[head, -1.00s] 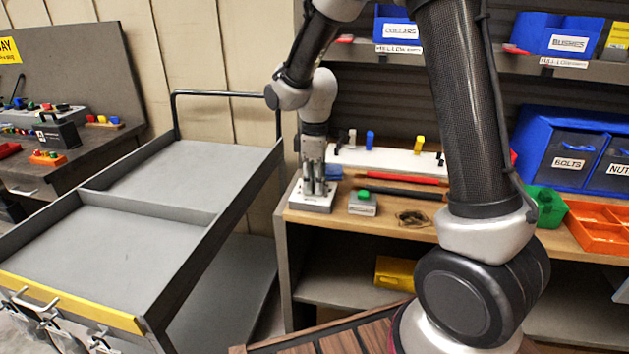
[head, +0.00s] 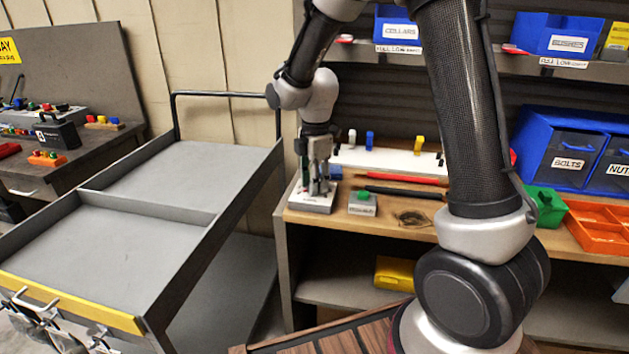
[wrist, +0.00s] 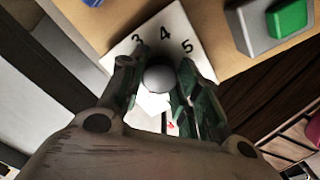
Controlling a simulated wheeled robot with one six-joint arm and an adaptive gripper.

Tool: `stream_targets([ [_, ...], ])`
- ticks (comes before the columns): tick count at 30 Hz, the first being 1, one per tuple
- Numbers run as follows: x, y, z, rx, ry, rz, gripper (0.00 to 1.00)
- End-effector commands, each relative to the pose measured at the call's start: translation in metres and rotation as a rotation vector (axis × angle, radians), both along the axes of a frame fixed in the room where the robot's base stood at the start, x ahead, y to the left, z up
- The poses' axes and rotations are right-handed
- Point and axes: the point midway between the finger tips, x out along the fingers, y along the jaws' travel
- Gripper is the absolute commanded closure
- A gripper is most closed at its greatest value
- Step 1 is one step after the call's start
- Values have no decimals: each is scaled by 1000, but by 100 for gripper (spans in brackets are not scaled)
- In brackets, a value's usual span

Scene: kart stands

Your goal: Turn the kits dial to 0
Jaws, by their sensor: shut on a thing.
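The kits dial is a white plate (head: 309,206) at the left front corner of the wooden bench. In the wrist view the plate (wrist: 195,22) shows the numbers 3, 4 and 5 above a round grey knob (wrist: 158,76). My gripper (wrist: 160,88) points down with its green-grey fingers shut on the knob, one on either side. In the head view my gripper (head: 316,190) stands over the plate and hides the knob. A small red mark shows between the fingers. The other numbers are hidden, and I cannot tell which number the dial is set to.
A grey block with a green button (head: 362,203) sits just right of the dial. A blue block (head: 335,171) lies behind, with red and black bars (head: 405,179) to the right. A grey cart (head: 110,240) stands left of the bench.

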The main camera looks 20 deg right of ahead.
Motion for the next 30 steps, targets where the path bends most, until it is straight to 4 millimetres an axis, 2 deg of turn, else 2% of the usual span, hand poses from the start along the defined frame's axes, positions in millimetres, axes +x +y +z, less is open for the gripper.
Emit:
stream_targets([
  [12,1,0,1,-1,-2,7,92],
  [13,1,0,1,-1,-2,7,62],
  [16,1,0,1,-1,-2,6,45],
  [26,0,0,2,0,-1,6,45],
  [30,1,0,17,1,-5,6,45],
])
